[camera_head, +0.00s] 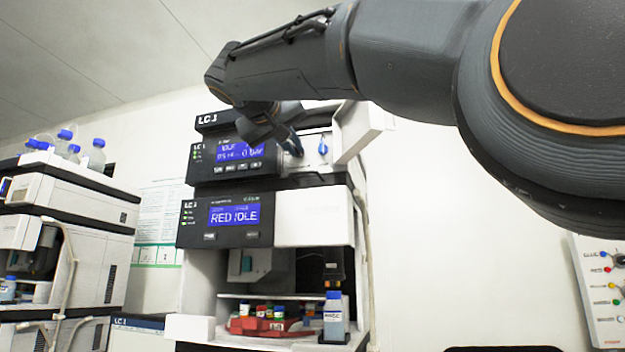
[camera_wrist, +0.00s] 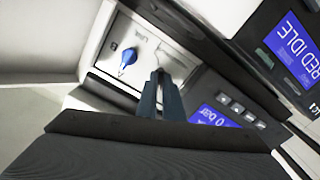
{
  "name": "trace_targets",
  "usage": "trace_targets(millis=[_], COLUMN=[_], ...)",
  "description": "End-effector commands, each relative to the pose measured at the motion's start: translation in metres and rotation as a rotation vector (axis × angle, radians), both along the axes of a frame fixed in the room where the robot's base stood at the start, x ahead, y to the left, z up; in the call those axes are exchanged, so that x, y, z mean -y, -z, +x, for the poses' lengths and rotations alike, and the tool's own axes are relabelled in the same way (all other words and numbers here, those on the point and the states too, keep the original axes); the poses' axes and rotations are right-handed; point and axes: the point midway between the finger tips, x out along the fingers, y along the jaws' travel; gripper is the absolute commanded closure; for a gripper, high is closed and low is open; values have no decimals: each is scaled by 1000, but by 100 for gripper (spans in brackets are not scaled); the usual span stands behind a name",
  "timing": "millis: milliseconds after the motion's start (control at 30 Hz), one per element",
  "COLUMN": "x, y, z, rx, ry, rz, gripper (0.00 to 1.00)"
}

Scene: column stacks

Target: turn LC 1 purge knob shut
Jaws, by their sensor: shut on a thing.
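The LC 1 stack stands in the middle of the head view, with its name on the upper pump module (camera_head: 207,119). The module's small front panel (camera_head: 312,160) also shows in the wrist view (camera_wrist: 181,65). A blue knob (camera_head: 322,147) sits on that panel, outside my fingers; it also shows in the wrist view (camera_wrist: 128,58). My gripper (camera_head: 295,148) is at the panel left of the blue knob. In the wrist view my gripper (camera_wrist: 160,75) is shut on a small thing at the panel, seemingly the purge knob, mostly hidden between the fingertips.
An open white door (camera_head: 362,133) stands out right of the panel. A lower module (camera_head: 225,216) reads RED IDLE. Below it are a red vial tray (camera_head: 268,328) and a blue-capped bottle (camera_head: 333,320). Another instrument stack (camera_head: 95,262) stands left, with bottles on top.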

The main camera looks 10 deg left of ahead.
Motion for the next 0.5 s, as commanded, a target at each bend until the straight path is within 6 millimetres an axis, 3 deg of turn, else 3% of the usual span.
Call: trace_targets(millis=[500], x=[-1], y=[3], z=[1], rx=[26], ry=[1], rz=[368], gripper=[100])
